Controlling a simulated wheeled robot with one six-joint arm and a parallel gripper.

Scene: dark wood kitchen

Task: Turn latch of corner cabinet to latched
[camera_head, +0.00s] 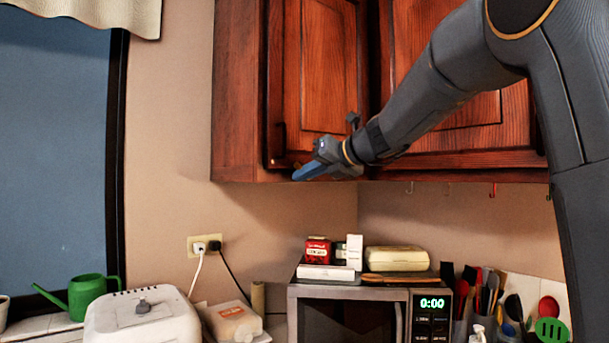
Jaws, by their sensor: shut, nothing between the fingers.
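The corner cabinet (325,60) is dark red-brown wood and hangs on the wall at the upper middle. Its left door looks closed. A small dark handle or latch (279,135) sits on the lower left of that door. My gripper (300,174) is shut and empty, with blue fingertips pointing left at the bottom edge of the left door. It is to the right of and below the dark fitting, apart from it. A small brownish piece at the door's lower edge near the fingertips is too small to tell. My arm hides part of the right door.
Below the cabinet stands a microwave (348,312) with boxes (318,250) and a cream container (397,259) on top. Utensils (487,295) stand at the right. A white appliance (143,318) and green watering can (88,294) are at the left. The wall left of the cabinet is clear.

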